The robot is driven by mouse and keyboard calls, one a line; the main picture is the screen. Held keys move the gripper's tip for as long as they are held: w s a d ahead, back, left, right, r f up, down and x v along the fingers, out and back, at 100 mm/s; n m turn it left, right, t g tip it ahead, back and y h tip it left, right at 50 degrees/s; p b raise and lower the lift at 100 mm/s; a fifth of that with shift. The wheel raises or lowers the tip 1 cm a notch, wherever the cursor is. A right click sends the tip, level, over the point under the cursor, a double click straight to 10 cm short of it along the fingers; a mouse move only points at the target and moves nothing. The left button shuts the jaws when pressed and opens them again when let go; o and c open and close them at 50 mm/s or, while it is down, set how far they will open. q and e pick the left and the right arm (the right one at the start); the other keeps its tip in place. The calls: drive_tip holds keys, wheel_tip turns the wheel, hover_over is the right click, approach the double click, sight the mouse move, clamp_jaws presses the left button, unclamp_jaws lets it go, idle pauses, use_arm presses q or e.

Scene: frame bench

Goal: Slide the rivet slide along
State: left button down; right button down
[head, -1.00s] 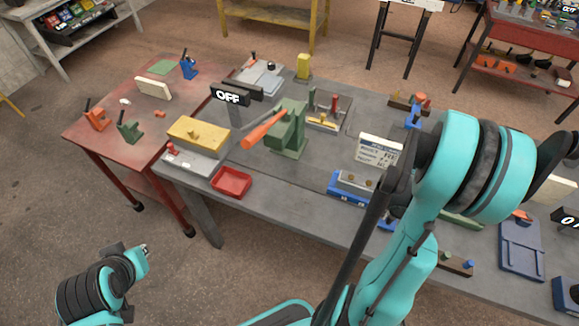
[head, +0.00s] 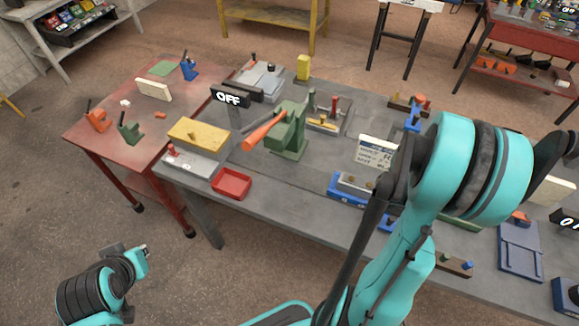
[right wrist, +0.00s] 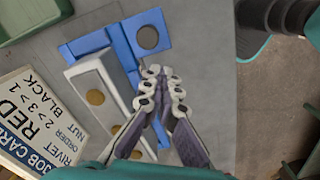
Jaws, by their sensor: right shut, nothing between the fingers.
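The rivet slide appears to be the grey block with round brass rivet heads (right wrist: 103,86) on a blue base (right wrist: 124,43). In the head view the grey block (head: 357,184) sits on its blue base (head: 345,199) near the bench's front edge, partly covered by my right arm. My right gripper (right wrist: 161,74) is shut and empty. In the right wrist view its tips lie over the blue base, just right of the grey block and below a round dark spot on the blue; I cannot tell whether they touch. In the head view the right gripper is hidden.
A job card (head: 375,152) stands behind the blue base; it is also in the right wrist view (right wrist: 32,121). A green press with an orange lever (head: 288,133), a red tray (head: 231,182) and a yellow block (head: 198,133) are further left. Bare bench lies between tray and slide.

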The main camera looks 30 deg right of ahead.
wheel_tip(320, 180, up, 6)
drive_tip(key=p, duration=0.4)
idle(0.3)
drive_tip(key=shift+w+a, duration=0.1)
drive_tip(key=w+a+r+t+h+b, duration=0.1)
drive_tip(key=w+a+t+b, duration=0.2)
drive_tip(key=w+a+b, duration=0.7)
drive_tip(key=s+a+m+t+y+b, duration=0.1)
drive_tip(key=a+t+b, duration=0.3)
drive_tip(key=a, duration=1.3)
drive_tip(key=shift+a+r+m, duration=0.25)
drive_tip(key=shift+a+m, duration=0.1)
drive_tip(key=shift+m, duration=0.25)
